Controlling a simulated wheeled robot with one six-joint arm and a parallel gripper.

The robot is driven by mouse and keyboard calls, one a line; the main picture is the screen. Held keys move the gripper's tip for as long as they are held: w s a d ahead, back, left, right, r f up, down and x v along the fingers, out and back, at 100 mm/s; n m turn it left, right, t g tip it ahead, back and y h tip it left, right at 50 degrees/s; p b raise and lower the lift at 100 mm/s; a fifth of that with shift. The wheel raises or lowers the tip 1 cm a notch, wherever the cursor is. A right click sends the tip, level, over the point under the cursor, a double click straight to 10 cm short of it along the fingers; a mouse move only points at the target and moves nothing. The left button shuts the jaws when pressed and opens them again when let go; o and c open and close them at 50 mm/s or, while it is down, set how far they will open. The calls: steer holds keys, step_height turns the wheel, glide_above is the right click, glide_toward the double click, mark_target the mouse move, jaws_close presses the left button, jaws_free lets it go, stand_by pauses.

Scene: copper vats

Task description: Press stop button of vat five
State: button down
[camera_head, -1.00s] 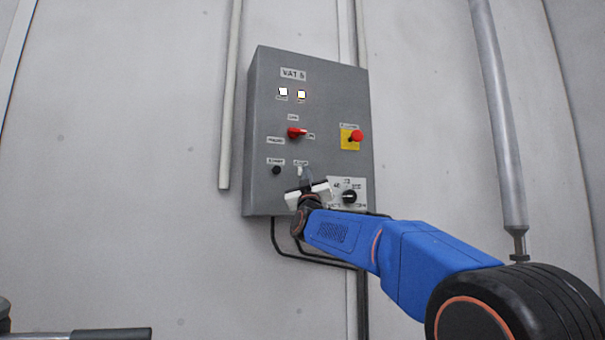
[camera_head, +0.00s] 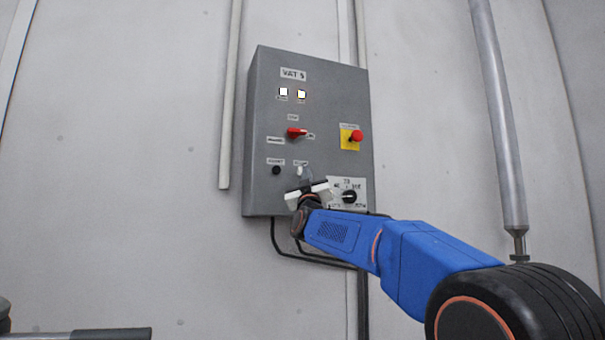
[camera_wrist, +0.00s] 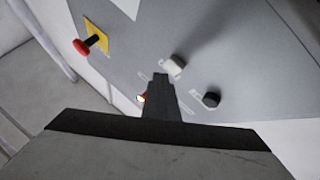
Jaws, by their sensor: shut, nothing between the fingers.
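The grey control box (camera_head: 262,130) labelled VAT 5 is on the wall. Low on it are a black button (camera_head: 277,170) and a white button (camera_head: 299,171); their small labels are too blurred to read surely. My gripper (camera_head: 307,174) is shut and empty in front of the box, its tips just right of the white button. In the wrist view the shut fingers (camera_wrist: 160,78) point at the panel, close beside the white button (camera_wrist: 173,65), with the black button (camera_wrist: 211,98) farther right. I cannot tell whether the tips touch anything.
A red mushroom button (camera_head: 357,136) on a yellow plate is at the box's right. A red selector switch (camera_head: 295,132) is above the two buttons, below two lit white lamps (camera_head: 292,94). A black knob (camera_head: 349,196) is just right of my gripper. A pipe (camera_head: 500,120) stands farther right.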

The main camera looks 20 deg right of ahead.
steer(key=shift+w, duration=0.9)
stand_by(1.0)
steer(key=shift+s, duration=0.9)
steer(key=s, duration=0.5)
stand_by(0.6)
steer(key=shift+f, duration=0.1)
stand_by(0.6)
